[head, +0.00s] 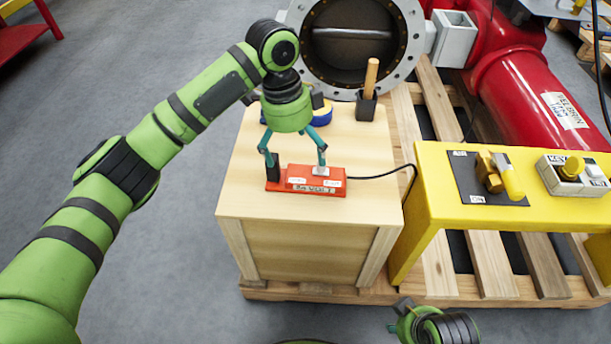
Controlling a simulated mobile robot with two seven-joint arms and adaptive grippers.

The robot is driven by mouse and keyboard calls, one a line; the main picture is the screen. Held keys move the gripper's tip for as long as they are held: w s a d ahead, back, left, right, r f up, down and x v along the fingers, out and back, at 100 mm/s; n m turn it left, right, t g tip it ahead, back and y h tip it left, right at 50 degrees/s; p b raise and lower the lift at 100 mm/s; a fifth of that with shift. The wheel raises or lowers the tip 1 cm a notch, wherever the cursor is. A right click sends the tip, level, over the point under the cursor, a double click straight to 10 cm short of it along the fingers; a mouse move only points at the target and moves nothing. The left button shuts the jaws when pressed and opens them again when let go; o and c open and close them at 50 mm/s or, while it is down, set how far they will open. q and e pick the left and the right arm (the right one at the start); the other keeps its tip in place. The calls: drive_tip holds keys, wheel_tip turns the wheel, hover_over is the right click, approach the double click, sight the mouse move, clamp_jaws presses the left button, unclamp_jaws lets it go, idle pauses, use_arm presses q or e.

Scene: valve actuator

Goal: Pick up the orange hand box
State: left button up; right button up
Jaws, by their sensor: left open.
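The orange hand box (305,187) lies flat on top of the wooden crate, with labels on its top and front and a black cable leaving its right end. My left gripper (296,170) points down over it, its jaws open and apart along the box's length. One dark fingertip is at the box's left end. The other fingertip appears over the box's top, right of the middle. I cannot tell whether either finger touches it.
The wooden crate (310,210) stands on a pallet. Behind the gripper are a black holder with a wooden handle (371,78) and a blue-and-yellow item (322,114). A yellow bench (440,215) with switches stands right. A large flanged valve (408,20) is behind.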

sight(307, 178)
use_arm(q)
drive_tip(key=f, duration=0.3)
drive_tip(key=d+f, duration=0.1)
drive_tip(key=f, duration=0.5)
drive_tip(key=shift+d+f, duration=0.1)
drive_tip(key=shift+d, duration=0.2)
drive_tip(key=c, duration=1.4)
wheel_tip(307, 178, up, 9)
drive_tip(key=shift+f, duration=0.1)
drive_tip(key=shift+c, duration=0.2)
drive_tip(key=shift+f, duration=3.9)
